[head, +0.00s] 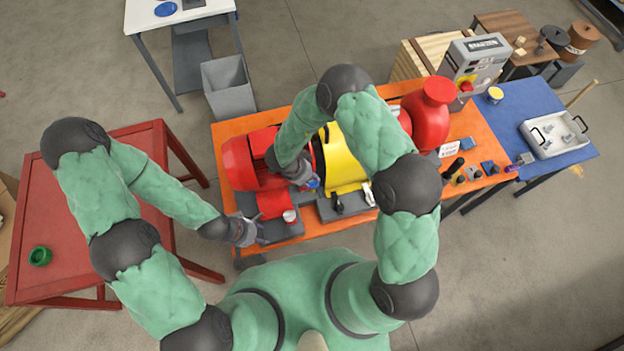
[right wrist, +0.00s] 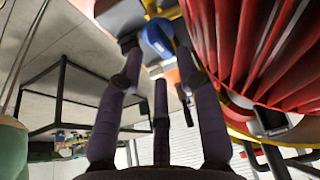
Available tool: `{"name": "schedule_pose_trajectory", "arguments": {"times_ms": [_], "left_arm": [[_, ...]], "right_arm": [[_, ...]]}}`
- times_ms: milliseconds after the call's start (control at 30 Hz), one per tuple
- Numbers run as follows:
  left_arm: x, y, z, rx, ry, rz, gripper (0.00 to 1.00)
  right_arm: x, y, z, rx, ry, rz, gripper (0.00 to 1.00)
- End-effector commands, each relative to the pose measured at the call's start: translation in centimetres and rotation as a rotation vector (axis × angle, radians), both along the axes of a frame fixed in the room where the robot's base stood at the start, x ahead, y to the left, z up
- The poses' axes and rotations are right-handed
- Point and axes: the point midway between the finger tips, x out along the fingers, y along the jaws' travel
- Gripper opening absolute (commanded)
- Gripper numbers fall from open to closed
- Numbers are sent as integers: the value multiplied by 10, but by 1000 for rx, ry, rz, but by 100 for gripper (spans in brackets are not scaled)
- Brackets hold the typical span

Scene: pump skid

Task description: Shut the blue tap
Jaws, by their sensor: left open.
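The blue tap (head: 314,183) shows as a small blue patch beside my right gripper (head: 303,175), by the red and yellow pump; my right arm hides part of it. In the right wrist view its rounded blue handle (right wrist: 158,38) is between and just beyond the fingertips of my right gripper (right wrist: 157,52). The fingers stand apart on either side of it. I cannot tell whether they touch it. My left gripper (head: 248,233) is open and empty near the front left corner of the skid, away from the tap.
The orange skid table (head: 350,217) carries the red motor (head: 240,160), the yellow guard (head: 343,160) and a red pump body (head: 428,112). A red ribbed housing (right wrist: 265,50) is close on the right in the wrist view. A red table (head: 75,205) stands at left.

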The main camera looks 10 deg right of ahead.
Motion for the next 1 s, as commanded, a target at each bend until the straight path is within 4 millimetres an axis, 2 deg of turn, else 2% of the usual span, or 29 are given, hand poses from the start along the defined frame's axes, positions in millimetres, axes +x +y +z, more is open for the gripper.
{"name": "schedule_pose_trajectory", "arguments": {"times_ms": [33,200,400,600,1000], "left_arm": [[0,0,0,0,0,0,46],[0,0,0,0,0,0,46],[0,0,0,0,0,0,46],[0,0,0,0,0,0,46],[0,0,0,0,0,0,46]], "right_arm": [[2,5,11,1,-5,3,35],[-1,18,43,0,-5,2,35],[-3,28,69,0,-2,1,35],[-4,33,80,0,-1,-1,35],[-4,33,80,0,0,0,35]]}}
